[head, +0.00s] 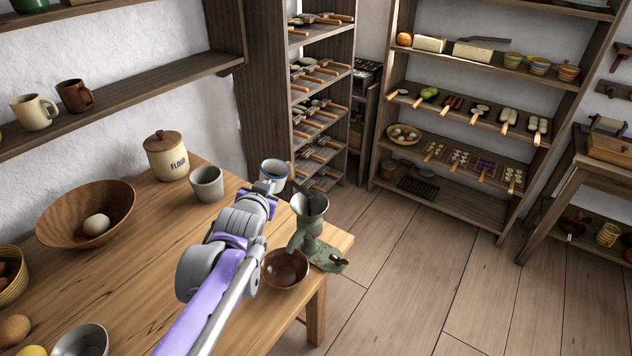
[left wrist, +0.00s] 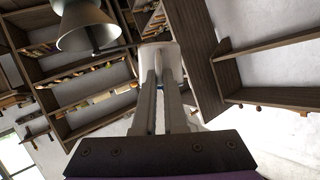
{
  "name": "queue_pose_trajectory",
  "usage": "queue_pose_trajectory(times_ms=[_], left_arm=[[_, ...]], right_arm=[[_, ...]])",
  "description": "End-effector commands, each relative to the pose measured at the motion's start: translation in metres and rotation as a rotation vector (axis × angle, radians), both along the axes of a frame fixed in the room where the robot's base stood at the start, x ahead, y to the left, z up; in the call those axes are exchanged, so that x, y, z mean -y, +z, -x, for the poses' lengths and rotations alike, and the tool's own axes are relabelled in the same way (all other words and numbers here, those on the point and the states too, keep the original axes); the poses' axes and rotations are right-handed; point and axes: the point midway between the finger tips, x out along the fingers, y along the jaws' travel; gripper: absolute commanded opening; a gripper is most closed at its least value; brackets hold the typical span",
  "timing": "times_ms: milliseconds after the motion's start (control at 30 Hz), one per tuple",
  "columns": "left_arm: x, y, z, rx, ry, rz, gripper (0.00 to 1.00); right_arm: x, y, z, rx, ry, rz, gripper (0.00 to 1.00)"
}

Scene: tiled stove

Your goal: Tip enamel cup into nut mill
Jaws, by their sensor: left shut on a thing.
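The enamel cup (head: 272,174), white with a blue rim, is held over the table near its far right corner. It looks roughly upright, with its mouth facing up. My left gripper (head: 270,187) is shut on it. In the left wrist view the fingers (left wrist: 162,90) reach to the pale cup (left wrist: 158,58); its contents cannot be made out. The nut mill (head: 307,222), green-grey with a funnel hopper, stands at the table corner, right of and nearer than the cup. Its hopper (left wrist: 88,27) shows upper left in the left wrist view. My right gripper is out of view.
A brown bowl (head: 285,269) sits by the mill's foot. A grey cup (head: 207,184) and flour jar (head: 167,156) stand left of the gripper. A wooden bowl (head: 72,224) holds an egg-like thing. Open floor lies right of the table.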

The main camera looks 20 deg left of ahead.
Motion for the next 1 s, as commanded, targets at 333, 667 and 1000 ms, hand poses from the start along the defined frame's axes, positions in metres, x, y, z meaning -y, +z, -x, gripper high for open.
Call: queue_pose_trajectory(times_ms=[333, 667, 1000], left_arm=[[0.014, 0.011, -0.003, -0.008, -0.003, -0.123, 0.0], [0.033, 0.014, -0.004, -0.022, -0.002, -0.302, 0.0], [0.041, 0.015, -0.004, -0.034, 0.002, -0.41, 0.0]], right_arm=[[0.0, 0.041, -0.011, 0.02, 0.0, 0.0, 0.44], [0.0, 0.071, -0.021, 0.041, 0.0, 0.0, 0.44], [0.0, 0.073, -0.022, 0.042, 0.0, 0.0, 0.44]])
